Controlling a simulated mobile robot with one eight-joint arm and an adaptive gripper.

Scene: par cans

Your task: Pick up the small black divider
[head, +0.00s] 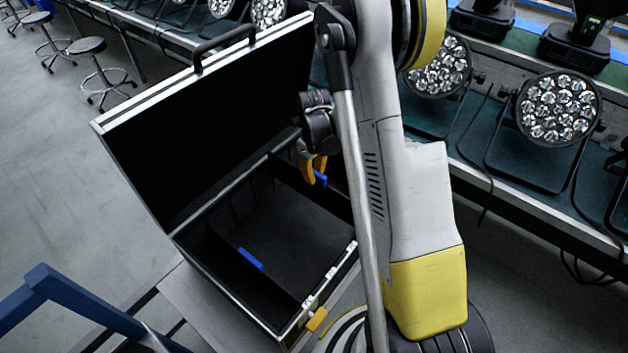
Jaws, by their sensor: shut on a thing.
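An open black case (178,240) with a silver frame stands left of my arm, its lid raised. Inside it, a small black divider with a blue tab (321,181) stands toward the right side. My gripper (313,172), with orange-yellow fingers, reaches down into the case and is shut at this divider's top edge, by the blue tab. The fingers and my arm hide part of the divider. A second divider with a blue tab (250,260) stands at the left side of the case, apart from my gripper.
The case rests on a light bench (205,305). A blue frame (60,290) stands at the lower left. Stage lights (558,107) line a long table at the right and back. Stools (88,46) stand at the upper left. The case's middle compartment (285,235) is empty.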

